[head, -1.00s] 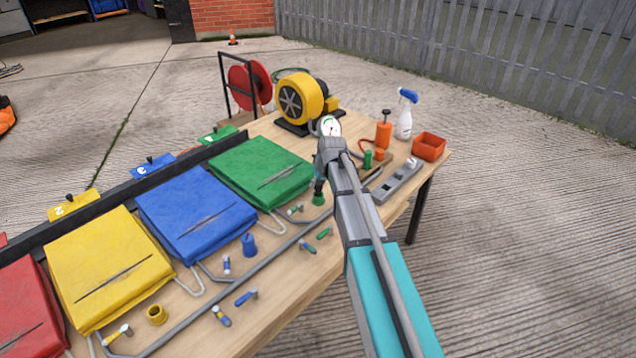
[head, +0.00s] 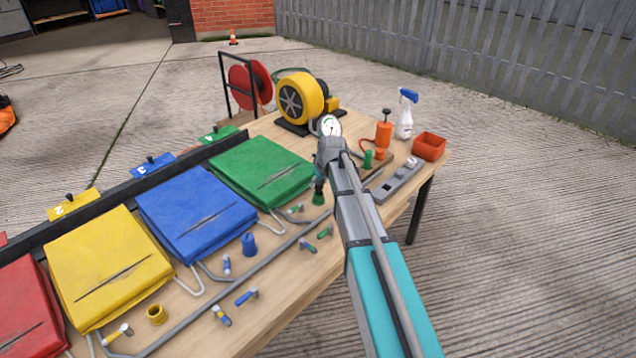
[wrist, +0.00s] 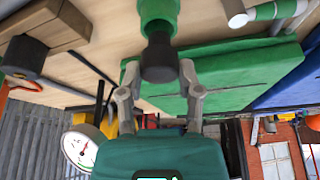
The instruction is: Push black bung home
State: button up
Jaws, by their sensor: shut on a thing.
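The black bung (wrist: 159,58) is between my gripper's fingertips (wrist: 160,78) in the wrist view, and my gripper is shut on it. Its far end meets the mouth of a green fitting (wrist: 158,14); how deep it sits inside I cannot tell. In the head view my gripper (head: 319,180) points down over the same green fitting (head: 318,199), which stands on the table beside the green folded pad. My arm and gripper hide most of the bung there.
The wooden table (head: 275,318) also carries a blue fitting (head: 249,244), a yellow fitting (head: 156,314) and several small valves. A yellow blower (head: 300,98), an orange pump (head: 383,136), a spray bottle (head: 405,118) and an orange tray (head: 429,146) stand behind. A pressure gauge (wrist: 84,150) shows in the wrist view.

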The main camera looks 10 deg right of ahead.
aim_at(320, 189)
jog(key=shift+f+b, duration=1.6)
dwell(1.9)
jog(key=shift+s+f, duration=0.1)
jog(key=shift+f, duration=0.1)
grip_shut()
jog(key=shift+f+b, duration=0.1)
jog(key=shift+b, duration=0.35)
jog(key=shift+s, duration=0.2)
jog(key=o, duration=0.5)
grip_release()
jog(key=shift+f, duration=0.1)
jog(key=o, duration=0.5)
jog(key=shift+w+f, duration=0.15)
jog(key=shift+f, duration=0.1)
jog(key=shift+r, duration=0.1)
jog(key=shift+w, duration=0.2)
